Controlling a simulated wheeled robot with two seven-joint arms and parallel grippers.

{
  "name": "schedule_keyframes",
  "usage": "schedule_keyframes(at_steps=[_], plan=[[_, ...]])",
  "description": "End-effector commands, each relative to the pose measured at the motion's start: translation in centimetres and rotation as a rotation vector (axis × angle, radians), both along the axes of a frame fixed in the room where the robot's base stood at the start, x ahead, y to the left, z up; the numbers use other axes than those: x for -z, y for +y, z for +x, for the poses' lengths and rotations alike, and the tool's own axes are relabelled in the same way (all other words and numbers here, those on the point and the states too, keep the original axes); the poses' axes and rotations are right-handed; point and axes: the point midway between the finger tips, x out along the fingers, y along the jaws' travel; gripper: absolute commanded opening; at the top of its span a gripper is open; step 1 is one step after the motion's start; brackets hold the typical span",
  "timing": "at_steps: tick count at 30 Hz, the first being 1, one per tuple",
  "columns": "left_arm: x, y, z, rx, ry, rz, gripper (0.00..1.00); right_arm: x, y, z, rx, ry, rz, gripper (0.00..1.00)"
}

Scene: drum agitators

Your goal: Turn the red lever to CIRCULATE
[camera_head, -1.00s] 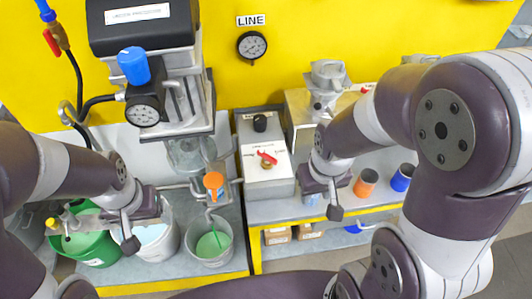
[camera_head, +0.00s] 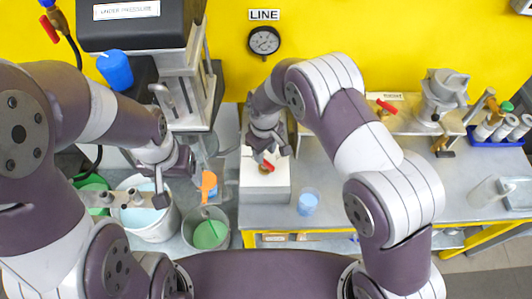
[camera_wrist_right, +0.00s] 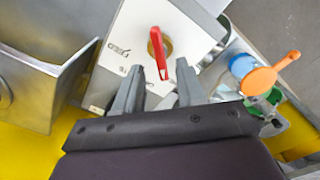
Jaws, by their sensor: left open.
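The red lever (camera_wrist_right: 164,62) sits on a brass hub on a white panel (camera_wrist_right: 118,55) with small dark lettering that I cannot read surely. It also shows partly in the head view (camera_head: 268,165), on the panel of a grey box (camera_head: 263,193). In the right wrist view the lever's handle points down toward my right gripper (camera_wrist_right: 158,85), which is open with its fingers on either side of the handle's end. In the head view my right gripper (camera_head: 270,150) is over the box's far part. My left gripper (camera_head: 163,187) is open above the buckets.
A white bucket (camera_head: 150,222), a bucket of green liquid (camera_head: 210,235) and an orange handle (camera_head: 208,185) stand left of the box. A cup with blue content (camera_head: 307,202) stands to its right. A pressure gauge (camera_head: 263,41) hangs behind.

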Motion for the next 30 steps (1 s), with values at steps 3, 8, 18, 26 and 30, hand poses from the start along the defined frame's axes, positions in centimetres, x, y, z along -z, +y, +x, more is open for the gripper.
schedule_keyframes(at_steps=[3,8,18,26,30], plan=[[-0.8,0.0,0.0,0.0,0.0,0.0,0.78,2.0,0.0,-0.1,0.001,0.002,-0.001,0.39],[-1.1,0.0,0.0,0.0,0.0,0.0,0.78,3.6,0.0,0.0,0.001,0.0,0.0,0.39],[-1.0,0.0,0.0,0.0,0.0,0.0,0.78,4.0,0.0,0.0,0.001,-0.002,0.001,0.26],[-1.0,0.0,0.0,0.0,0.0,0.0,0.78,3.9,0.0,0.1,0.002,-0.002,0.001,0.0],[-0.9,0.0,0.0,0.0,0.0,0.0,0.78,3.9,0.0,0.1,0.012,-0.003,0.001,0.0]])
